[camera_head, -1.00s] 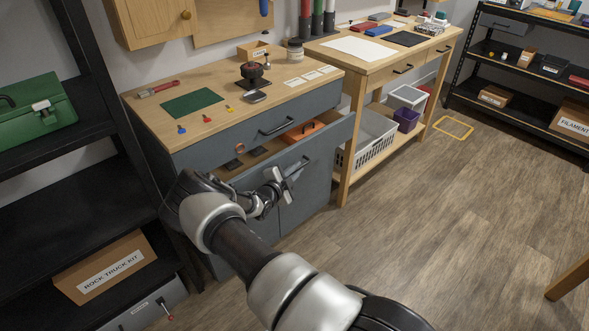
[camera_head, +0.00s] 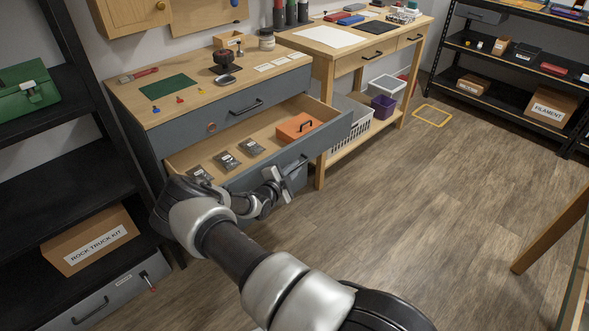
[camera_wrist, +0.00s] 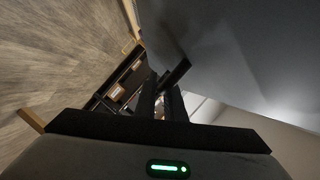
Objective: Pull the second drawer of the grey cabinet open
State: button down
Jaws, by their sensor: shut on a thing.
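The grey cabinet (camera_head: 133,143) has a wooden top and stands left of centre in the head view. Its second drawer (camera_head: 328,136) is pulled well out below the shut top drawer (camera_head: 195,128), so its wooden inside shows. My gripper (camera_head: 284,183) is at the drawer's front, shut on its dark handle (camera_head: 295,164). In the wrist view, my gripper's dark fingers (camera_wrist: 161,98) close around the handle (camera_wrist: 177,73), beside the grey drawer front (camera_wrist: 235,45). My arm hides the lower part of the cabinet.
An orange case (camera_head: 297,127) and several small dark packs (camera_head: 226,160) lie inside the drawer. A black shelf (camera_head: 65,165) stands close on the left. A wooden workbench (camera_head: 350,50) is to the right. The floor (camera_head: 400,210) in front is clear.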

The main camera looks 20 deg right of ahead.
jog(key=shift+s, duration=0.15)
jog(key=c, duration=2.1)
grip_release()
jog(key=p+v, duration=0.3)
jog(key=v, duration=1.4)
jog(key=shift+s+a+r+p, duration=0.1)
jog(key=shift+s+r+p, duration=0.1)
jog(key=shift+p, duration=0.15)
